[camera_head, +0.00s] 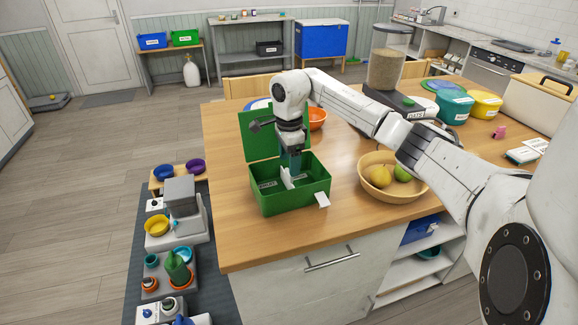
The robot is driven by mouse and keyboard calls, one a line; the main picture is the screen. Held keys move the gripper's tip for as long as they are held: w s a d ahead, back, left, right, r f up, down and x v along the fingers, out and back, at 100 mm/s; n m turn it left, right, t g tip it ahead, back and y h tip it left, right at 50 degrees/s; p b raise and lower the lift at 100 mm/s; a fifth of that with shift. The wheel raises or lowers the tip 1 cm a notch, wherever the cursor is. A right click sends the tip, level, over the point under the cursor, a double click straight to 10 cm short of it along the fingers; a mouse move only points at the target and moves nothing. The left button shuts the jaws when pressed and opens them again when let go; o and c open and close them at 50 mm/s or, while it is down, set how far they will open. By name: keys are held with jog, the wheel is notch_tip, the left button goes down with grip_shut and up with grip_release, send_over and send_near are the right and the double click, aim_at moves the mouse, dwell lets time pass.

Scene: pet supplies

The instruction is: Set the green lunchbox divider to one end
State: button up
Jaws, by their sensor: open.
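The green lunchbox (290,200) stands open on the wooden counter, its green lid (262,140) raised upright at the back. A white divider (286,176) stands inside the box, left of the middle. My gripper (291,168) points down into the box from above, at or just over the divider. It is open; its fingertips are small and partly hidden, so I cannot tell whether they touch the divider.
A wooden bowl (375,192) with fruit stands right of the lunchbox. An orange bowl (316,120) and a food dispenser (385,75) stand behind. The counter's left front edge is near the box. Bare counter lies in front of it.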

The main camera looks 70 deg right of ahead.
aim_at(289, 182)
jog(key=shift+f, duration=1.7)
jog(key=shift+c, duration=0.4)
grip_shut()
